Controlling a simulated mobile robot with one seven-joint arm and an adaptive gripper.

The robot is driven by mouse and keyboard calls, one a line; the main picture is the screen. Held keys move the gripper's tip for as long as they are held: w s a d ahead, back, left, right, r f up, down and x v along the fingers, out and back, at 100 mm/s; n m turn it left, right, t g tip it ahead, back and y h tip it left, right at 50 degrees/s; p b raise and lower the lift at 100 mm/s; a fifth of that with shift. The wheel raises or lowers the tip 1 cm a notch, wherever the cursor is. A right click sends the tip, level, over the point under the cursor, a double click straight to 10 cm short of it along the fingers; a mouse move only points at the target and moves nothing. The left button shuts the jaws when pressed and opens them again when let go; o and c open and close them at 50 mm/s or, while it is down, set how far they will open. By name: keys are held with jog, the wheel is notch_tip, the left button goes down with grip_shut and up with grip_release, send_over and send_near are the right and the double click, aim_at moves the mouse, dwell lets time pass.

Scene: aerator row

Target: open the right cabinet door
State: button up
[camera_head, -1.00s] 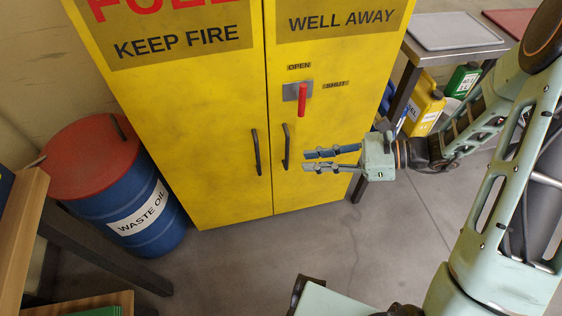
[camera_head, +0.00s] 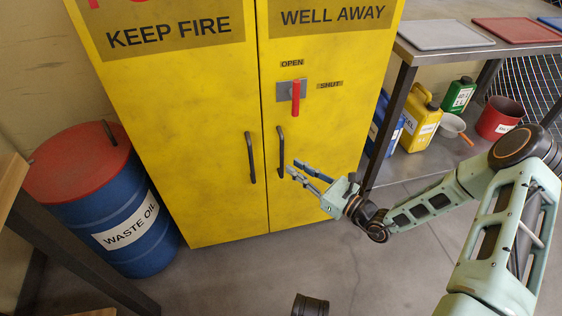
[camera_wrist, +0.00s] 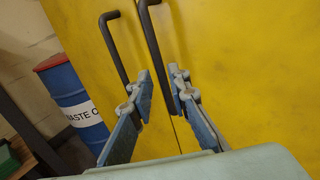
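The yellow cabinet has a right door (camera_head: 330,130) and a left door (camera_head: 180,130), both shut. The right door's dark bar handle (camera_head: 281,152) stands by the seam; it also shows at the top of the wrist view (camera_wrist: 149,30). The left door's handle (camera_head: 251,157) is beside it. A red lever (camera_head: 295,98) hangs down on a grey plate, between the OPEN label above and the SHUT label to the right. My gripper (camera_head: 291,169) is open and empty, its fingertips close to the right handle's lower end. I cannot tell whether they touch it.
A blue waste oil drum (camera_head: 130,225) with a red lid stands left of the cabinet. A metal table (camera_head: 405,50) stands at the right, with yellow (camera_head: 422,120) and green (camera_head: 458,95) cans and a red bucket (camera_head: 499,118) beneath.

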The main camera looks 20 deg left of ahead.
aim_at(283, 160)
jog(key=b+x, duration=0.1)
jog(key=x, duration=0.5)
jog(key=shift+w+a, duration=0.1)
jog(key=shift+a, duration=0.1)
grip_shut()
